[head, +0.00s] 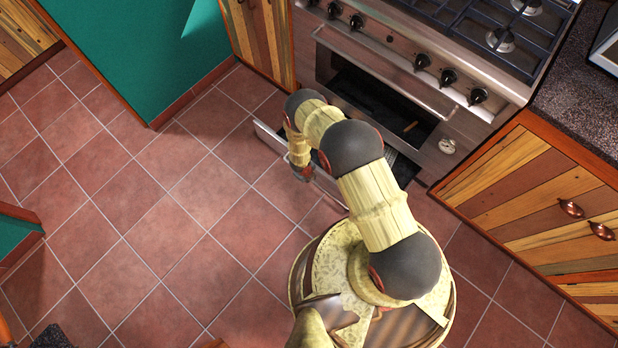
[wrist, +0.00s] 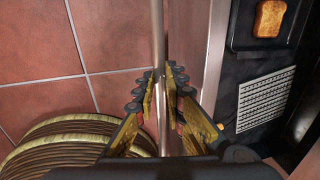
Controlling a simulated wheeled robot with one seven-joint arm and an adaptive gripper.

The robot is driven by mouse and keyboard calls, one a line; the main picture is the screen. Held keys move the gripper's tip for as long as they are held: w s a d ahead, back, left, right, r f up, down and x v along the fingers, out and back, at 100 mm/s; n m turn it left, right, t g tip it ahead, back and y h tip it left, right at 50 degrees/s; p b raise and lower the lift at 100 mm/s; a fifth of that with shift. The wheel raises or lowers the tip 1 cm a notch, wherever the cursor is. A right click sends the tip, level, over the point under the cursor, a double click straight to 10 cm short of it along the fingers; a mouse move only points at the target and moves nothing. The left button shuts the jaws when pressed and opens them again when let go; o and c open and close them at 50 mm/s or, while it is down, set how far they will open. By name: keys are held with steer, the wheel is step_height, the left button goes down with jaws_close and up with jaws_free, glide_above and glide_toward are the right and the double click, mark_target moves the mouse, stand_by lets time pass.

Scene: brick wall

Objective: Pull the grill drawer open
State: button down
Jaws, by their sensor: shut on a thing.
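The grill drawer (head: 266,136) is the low drawer under the oven. It stands pulled out from the stove, and its front edge shows on both sides of my arm. In the wrist view its front (wrist: 206,50) runs upright, with the slim handle bar (wrist: 159,35) along its left side. My gripper (wrist: 161,80) is shut on this bar, one finger on each side. In the head view my gripper (head: 303,174) is at the drawer front, partly hidden by my arm. A slice of toast (wrist: 271,19) and a pale slotted grate (wrist: 265,100) show behind the front.
The stove (head: 462,125) has a row of black knobs and an oven door handle (head: 385,72) above the drawer. A wooden cabinet (head: 540,200) stands at its right. The tiled floor (head: 170,200) to the left is clear.

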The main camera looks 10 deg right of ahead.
steer(key=shift+s+a, duration=0.1)
steer(key=c, duration=1.9)
jaws_free()
steer(key=shift+o, duration=0.3)
steer(key=shift+r, duration=0.5)
step_height(320, 180, up, 11)
steer(key=s+a, duration=0.1)
steer(key=a, duration=0.1)
steer(key=shift+f, duration=0.15)
steer(key=shift+s+d, duration=0.1)
